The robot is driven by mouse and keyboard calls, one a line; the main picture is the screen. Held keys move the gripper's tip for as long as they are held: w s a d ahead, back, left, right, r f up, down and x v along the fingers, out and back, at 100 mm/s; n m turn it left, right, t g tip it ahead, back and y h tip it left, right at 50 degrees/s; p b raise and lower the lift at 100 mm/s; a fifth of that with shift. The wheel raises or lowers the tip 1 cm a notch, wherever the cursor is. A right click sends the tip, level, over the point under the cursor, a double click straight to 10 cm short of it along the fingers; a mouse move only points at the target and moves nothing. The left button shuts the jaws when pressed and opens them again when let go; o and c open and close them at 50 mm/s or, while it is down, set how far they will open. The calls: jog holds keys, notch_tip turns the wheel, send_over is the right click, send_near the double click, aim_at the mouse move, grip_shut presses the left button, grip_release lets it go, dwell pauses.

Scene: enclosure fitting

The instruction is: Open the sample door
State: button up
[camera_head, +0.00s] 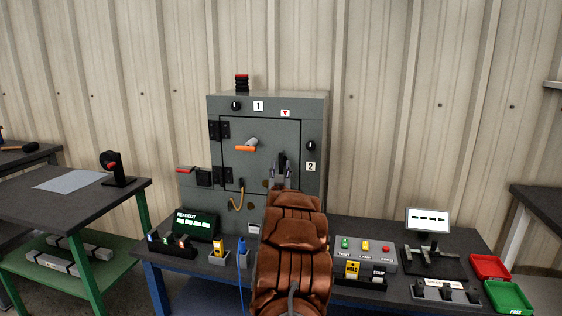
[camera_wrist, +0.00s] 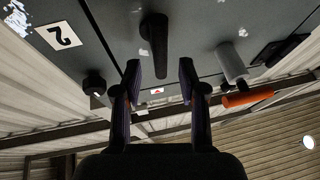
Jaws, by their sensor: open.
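The grey enclosure (camera_head: 317,190) stands at the back of the bench, with its door (camera_head: 262,130) looking shut. The door has black hinges on its left and a black bar handle (camera_head: 282,160) near its right edge. A lever with an orange grip (camera_head: 245,148) sits at the door's middle. My gripper (camera_head: 281,173) is open and empty in front of the black handle, partly covering it. In the wrist view the black handle (camera_wrist: 154,45) lies just beyond the gap between my fingertips (camera_wrist: 160,73); contact cannot be told. The orange grip (camera_wrist: 248,98) is to the right there.
Black knobs (camera_head: 311,146) and number labels are on the enclosure's frame. A red-handled latch (camera_head: 196,175) juts from its left side. The bench holds a readout (camera_head: 193,224), a button box (camera_head: 365,252), a small screen (camera_head: 427,220), and red and green trays (camera_head: 508,297).

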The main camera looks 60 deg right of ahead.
aim_at(281, 162)
jog(key=shift+x, duration=1.95)
grip_shut()
